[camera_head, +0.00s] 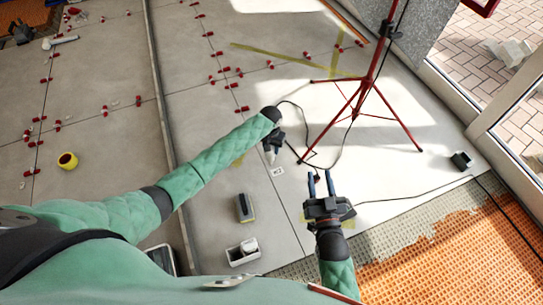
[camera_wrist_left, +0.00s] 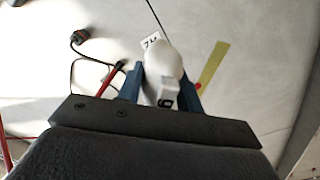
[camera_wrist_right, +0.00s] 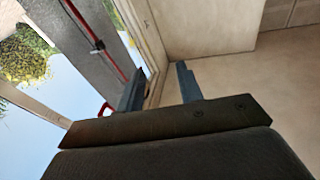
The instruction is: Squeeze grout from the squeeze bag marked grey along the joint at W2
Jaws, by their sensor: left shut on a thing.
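My left gripper (camera_head: 268,156) is shut on a white squeeze bag, which shows in the left wrist view (camera_wrist_left: 165,62) between the two blue fingers with a dark mark on its lower end. The mark is too small to read surely. A small white label card (camera_head: 277,171) lies on the tiles close beside the gripper. The card also shows beyond the bag in the left wrist view (camera_wrist_left: 152,41), its lettering turned and partly readable. A thin joint line runs past it. My right gripper (camera_head: 320,184) is open and empty, above the tiles at the lower middle.
A red tripod (camera_head: 367,85) with a black cable stands to the right. A grey block (camera_head: 244,208) and a white tray (camera_head: 236,260) are nearer me. Orange matting (camera_head: 440,265) is at lower right.

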